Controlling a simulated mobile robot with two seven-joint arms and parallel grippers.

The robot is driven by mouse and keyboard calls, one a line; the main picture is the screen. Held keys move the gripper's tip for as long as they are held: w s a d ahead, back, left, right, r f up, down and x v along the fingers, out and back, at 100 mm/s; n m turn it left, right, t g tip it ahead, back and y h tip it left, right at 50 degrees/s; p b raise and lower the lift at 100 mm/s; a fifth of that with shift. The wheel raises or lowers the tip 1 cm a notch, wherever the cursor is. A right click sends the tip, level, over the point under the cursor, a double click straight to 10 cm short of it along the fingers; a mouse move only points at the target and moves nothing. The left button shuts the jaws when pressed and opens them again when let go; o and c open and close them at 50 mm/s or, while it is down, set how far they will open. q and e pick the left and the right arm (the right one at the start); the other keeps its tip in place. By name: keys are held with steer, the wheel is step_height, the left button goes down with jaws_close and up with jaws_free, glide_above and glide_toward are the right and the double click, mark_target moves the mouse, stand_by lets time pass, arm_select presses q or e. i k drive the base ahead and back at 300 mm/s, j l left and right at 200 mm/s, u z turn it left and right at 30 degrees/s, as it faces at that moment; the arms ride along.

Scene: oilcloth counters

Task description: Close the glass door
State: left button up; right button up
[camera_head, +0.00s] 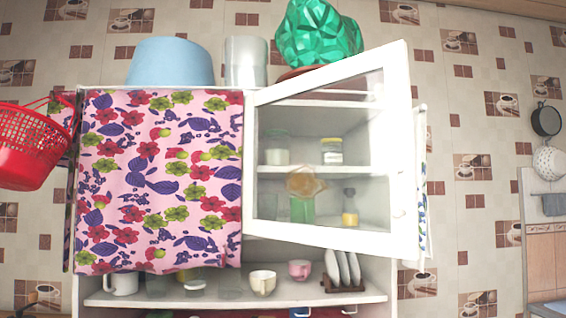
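The glass door (397,150) has a white frame and a clear pane and is on the white wall cabinet. It stands open: its left edge is at the middle of the cabinet, beside the flowered cloth, and its right edge swings out towards me. The handle, if any, is too small to make out. Through the pane I see jars and bottles on the cabinet shelves. Neither of my grippers is in view.
A flowered cloth (160,180) covers the cabinet's left half. The open lower shelf (330,298) holds cups (262,282) and a plate rack (343,270). A blue basin (170,62) and a green faceted object (318,38) are on top. A red basket (30,145) hangs at left.

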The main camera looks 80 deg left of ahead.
mark_target(402, 243)
steer(key=u, duration=2.1)
